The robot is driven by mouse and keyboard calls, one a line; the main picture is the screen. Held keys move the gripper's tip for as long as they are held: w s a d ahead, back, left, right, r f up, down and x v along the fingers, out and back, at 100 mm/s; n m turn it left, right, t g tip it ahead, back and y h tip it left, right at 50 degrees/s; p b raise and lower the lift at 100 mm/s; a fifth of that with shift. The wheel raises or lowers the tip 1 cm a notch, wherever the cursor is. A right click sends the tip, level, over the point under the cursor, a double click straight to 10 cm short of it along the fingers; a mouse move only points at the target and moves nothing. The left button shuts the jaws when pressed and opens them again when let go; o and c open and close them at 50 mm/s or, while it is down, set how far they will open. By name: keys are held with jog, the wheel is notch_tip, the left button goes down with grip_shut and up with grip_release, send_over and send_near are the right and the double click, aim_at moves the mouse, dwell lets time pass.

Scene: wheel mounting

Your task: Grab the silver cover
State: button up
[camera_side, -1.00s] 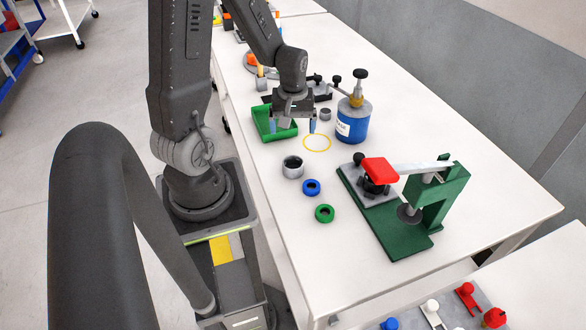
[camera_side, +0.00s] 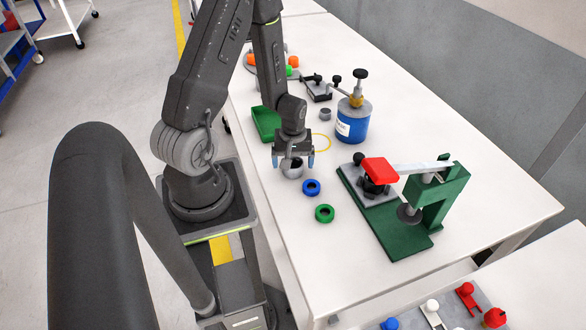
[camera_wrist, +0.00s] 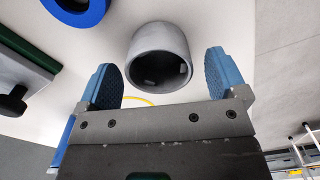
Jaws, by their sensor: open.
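The silver cover (camera_side: 292,169) is a short grey hollow cylinder standing on the white table, open end up. In the wrist view the cover (camera_wrist: 158,42) shows its dark open end, lying ahead of and between the two blue fingertips. My gripper (camera_side: 293,163) is above the cover, with one finger on each side of it in the side view. The gripper (camera_wrist: 165,78) is open and empty, and gaps show between the cover and both fingers. The gripper partly hides the cover in the side view.
A blue ring (camera_side: 312,187) and a green ring (camera_side: 325,213) lie close to the cover. A green press fixture (camera_side: 408,237) with a red part stands to the right. A green tray (camera_side: 266,122), a yellow circle (camera_side: 327,142) and a blue canister (camera_side: 352,126) are farther back.

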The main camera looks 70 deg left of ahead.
jog(key=shift+f, duration=0.85)
jog(key=c, duration=1.1)
jog(key=shift+r, duration=0.15)
